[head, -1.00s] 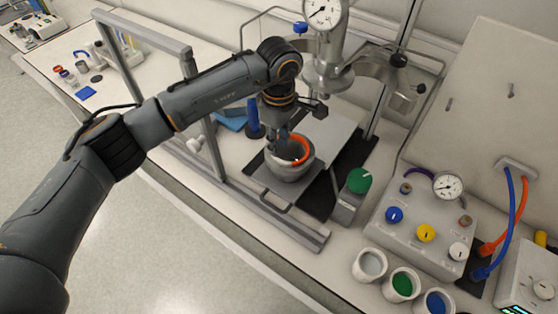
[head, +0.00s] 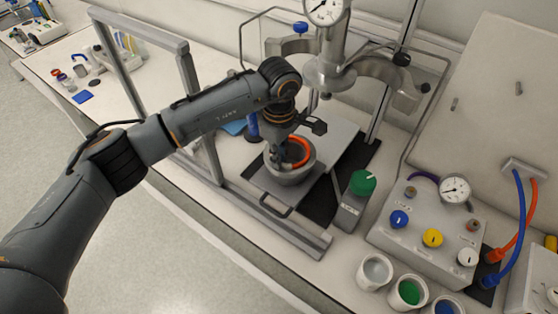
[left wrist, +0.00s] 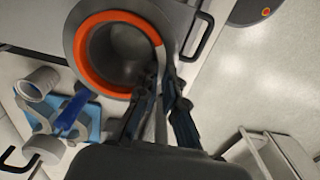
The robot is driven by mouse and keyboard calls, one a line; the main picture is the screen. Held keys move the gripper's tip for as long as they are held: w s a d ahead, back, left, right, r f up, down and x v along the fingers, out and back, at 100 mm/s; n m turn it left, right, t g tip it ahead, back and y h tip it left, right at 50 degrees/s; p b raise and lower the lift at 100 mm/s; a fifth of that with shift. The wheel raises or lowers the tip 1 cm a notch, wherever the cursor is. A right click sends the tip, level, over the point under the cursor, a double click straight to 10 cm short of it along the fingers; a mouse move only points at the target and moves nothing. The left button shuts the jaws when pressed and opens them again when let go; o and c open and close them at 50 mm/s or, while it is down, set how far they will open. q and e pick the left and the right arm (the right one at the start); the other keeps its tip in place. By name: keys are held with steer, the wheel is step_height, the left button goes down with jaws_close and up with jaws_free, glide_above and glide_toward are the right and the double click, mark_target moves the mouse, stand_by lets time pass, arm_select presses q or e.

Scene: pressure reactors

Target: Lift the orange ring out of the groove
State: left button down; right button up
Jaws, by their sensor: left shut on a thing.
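The orange ring (left wrist: 84,40) lies around the top of a round grey vessel (head: 290,174). In the left wrist view most of the ring shows; its stretch at the lower right is hidden behind my fingers. In the head view part of the ring (head: 301,151) shows beside my gripper. My left gripper (head: 279,160) is at the vessel's rim, pointing down. In the left wrist view its fingers (left wrist: 166,78) are shut on a thin grey strip-like tool (left wrist: 160,122). The tool's far end reaches the ring's edge; whether it sits under the ring I cannot tell. My right gripper is not in view.
The vessel stands on a grey plate with a handle (head: 275,208). The reactor head with its gauge (head: 325,10) hangs behind. A green knob (head: 362,183), a control box (head: 425,236) and several cups (head: 375,272) are to the right. A frame post (head: 199,130) stands left.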

arm_select(q)
step_height(320, 180, up, 7)
steer(key=shift+r+p, duration=0.1)
steer(key=shift+p, duration=0.9)
